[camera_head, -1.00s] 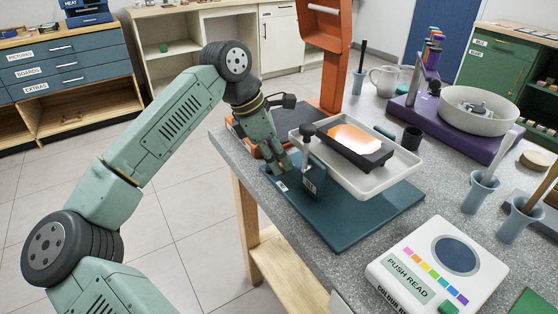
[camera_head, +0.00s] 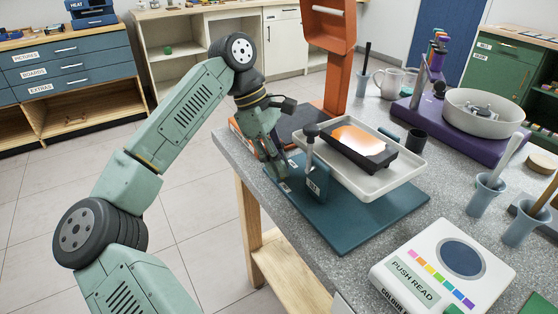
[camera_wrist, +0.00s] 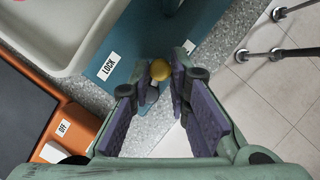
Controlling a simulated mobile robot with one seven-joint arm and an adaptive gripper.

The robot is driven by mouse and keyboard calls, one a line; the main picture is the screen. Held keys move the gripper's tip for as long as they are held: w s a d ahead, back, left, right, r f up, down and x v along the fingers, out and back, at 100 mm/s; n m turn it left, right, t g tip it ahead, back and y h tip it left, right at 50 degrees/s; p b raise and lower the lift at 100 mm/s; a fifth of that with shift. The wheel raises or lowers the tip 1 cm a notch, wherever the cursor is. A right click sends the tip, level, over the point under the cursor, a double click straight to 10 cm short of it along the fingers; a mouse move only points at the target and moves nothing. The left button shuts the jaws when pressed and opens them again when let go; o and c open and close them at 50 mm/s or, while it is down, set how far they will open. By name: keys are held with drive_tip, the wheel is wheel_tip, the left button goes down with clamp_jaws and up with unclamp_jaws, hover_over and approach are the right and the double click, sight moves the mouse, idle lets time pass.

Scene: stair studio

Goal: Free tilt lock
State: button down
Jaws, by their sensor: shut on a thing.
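The tilt stand has a teal base plate (camera_head: 345,226) with a white tray (camera_head: 400,180) above it. A white LOCK label (camera_wrist: 108,66) sits on the plate in the wrist view. Beside it, at the plate's edge, a small yellow knob (camera_wrist: 160,69) shows between my finger pads. My gripper (camera_wrist: 160,78) is shut on this lock knob, with its purple-padded fingers on either side. In the head view my gripper (camera_head: 281,172) is low at the plate's left corner and hides the knob. A dark-knobbed lever (camera_head: 310,131) stands at the tray's near left edge.
An orange stand (camera_head: 329,45) rises behind. A PUSH READ device (camera_head: 443,262) is at the front right. Cups and a purple stand (camera_head: 470,138) fill the right side. Floor is free at left.

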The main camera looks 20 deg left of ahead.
idle(0.3)
drive_tip(key=c, duration=1.8)
unclamp_jaws()
drive_tip(key=v, duration=1.2)
drive_tip(key=shift+r, duration=0.1)
